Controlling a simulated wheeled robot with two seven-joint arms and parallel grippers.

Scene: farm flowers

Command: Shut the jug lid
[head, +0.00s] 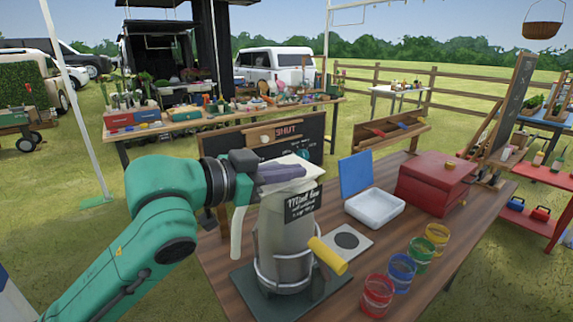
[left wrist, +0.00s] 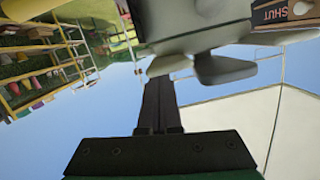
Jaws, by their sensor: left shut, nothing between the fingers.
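The jug (head: 283,232) is a pale grey cylinder with a black label, upright in a metal holder on the table. Its off-white lid (head: 308,166) is at the top, with a grey-purple piece in front that hides part of it. I cannot tell whether the lid sits flat. A white handle (head: 237,233) hangs on the jug's left. My left gripper (head: 246,185) is at the jug's top left, close to the lid. In the left wrist view its dark fingers (left wrist: 158,100) are together and empty, just below grey rounded parts. My right gripper is not in view.
On the wooden table (head: 225,250), a yellow cylinder (head: 327,255) sticks out at the jug's lower right. Colored cups (head: 377,296), a white tray with a blue lid (head: 375,208) and a red box (head: 435,182) stand to the right. A chalkboard sign (head: 277,138) stands behind.

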